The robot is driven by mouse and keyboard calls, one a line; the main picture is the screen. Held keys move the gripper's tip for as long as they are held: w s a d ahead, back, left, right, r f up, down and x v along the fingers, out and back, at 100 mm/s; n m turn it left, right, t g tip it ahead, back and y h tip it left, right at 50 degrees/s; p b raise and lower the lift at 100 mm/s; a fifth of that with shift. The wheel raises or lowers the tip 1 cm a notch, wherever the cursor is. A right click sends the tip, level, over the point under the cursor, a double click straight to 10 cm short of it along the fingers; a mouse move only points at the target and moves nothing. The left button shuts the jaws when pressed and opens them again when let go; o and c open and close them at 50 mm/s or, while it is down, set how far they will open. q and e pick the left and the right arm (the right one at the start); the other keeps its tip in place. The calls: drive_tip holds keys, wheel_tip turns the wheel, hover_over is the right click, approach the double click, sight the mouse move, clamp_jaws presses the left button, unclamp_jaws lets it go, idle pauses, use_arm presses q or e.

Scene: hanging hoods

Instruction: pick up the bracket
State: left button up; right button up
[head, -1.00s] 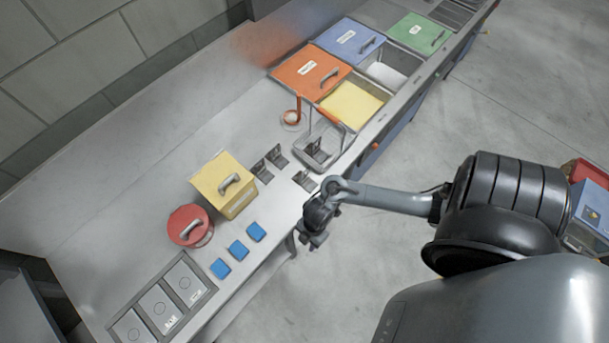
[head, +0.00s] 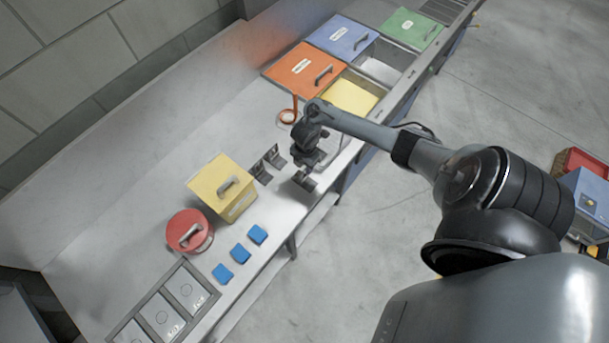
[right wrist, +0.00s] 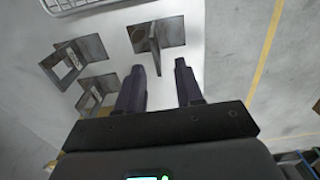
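Several dark grey L-shaped metal brackets stand on the pale bench. One bracket (head: 305,182) is near the bench's front edge, and it shows ahead of the fingers in the right wrist view (right wrist: 157,36). A pair, a left bracket (head: 261,172) and its neighbour (head: 275,157), stands farther back; these also show at the left of the right wrist view (right wrist: 74,58). My right gripper (head: 303,165) is above the bench beside the front bracket. Its fingers (right wrist: 160,80) are apart with nothing between them. My left gripper is not in view.
A yellow lidded box (head: 223,187), a red round container (head: 189,232) and blue blocks (head: 239,253) stand left of the brackets. My arm hides much of a grey tray (head: 332,150).

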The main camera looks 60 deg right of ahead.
sight(305, 170)
drive_tip(key=shift+w+d+f, duration=0.1)
drive_tip(key=shift+f, duration=1.25)
drive_tip(key=shift+w+d+f, duration=0.1)
drive_tip(key=shift+f, duration=1.25)
clamp_jaws()
